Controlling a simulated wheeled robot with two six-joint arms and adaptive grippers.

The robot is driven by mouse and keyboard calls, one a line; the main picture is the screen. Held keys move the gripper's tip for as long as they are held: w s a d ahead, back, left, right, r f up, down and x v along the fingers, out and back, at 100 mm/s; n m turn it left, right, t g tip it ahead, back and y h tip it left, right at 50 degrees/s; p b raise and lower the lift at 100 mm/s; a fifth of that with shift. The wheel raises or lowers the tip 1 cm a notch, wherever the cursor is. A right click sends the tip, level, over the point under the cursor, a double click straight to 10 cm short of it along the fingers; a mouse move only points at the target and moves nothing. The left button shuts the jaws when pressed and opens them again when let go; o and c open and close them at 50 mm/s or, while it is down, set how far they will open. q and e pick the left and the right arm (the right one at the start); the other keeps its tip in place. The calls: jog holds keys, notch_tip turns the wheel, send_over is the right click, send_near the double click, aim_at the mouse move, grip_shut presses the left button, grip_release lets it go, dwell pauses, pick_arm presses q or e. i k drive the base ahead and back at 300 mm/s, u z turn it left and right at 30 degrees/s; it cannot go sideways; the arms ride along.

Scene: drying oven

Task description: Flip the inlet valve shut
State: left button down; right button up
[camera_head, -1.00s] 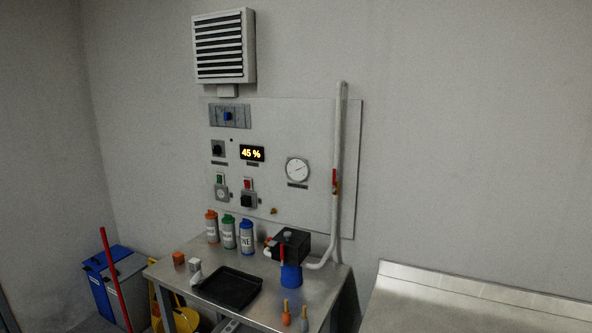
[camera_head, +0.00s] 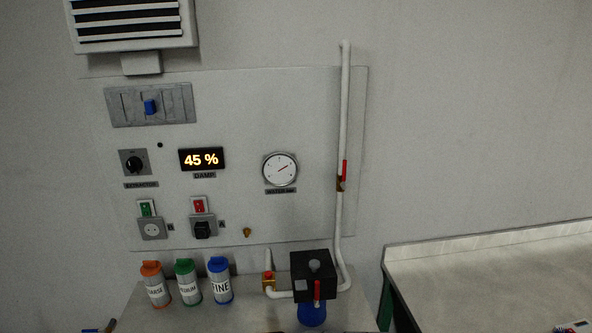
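A valve with a red lever (camera_head: 344,172) and a brass body sits on the white vertical pipe (camera_head: 345,110) at the right side of the wall panel. Its lever points up, along the pipe. A second brass valve (camera_head: 268,281) with a red part sits on the low pipe left of the black box. A further red lever (camera_head: 317,292) shows on the front of the black box (camera_head: 313,272), above a blue cup-like part (camera_head: 312,314). Which one is the inlet valve is not labelled legibly.
The wall panel (camera_head: 235,130) carries a 45 % display (camera_head: 201,159), a round gauge (camera_head: 280,169), switches and a socket. Orange, green and blue-capped bottles (camera_head: 187,281) stand on the metal table. A pale counter (camera_head: 480,275) lies at the right.

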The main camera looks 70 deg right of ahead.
aim_at(342, 185)
jog(key=i, duration=0.5)
jog(key=z, duration=4.05)
jog(key=i, duration=0.5)
jog(key=z, duration=0.05)
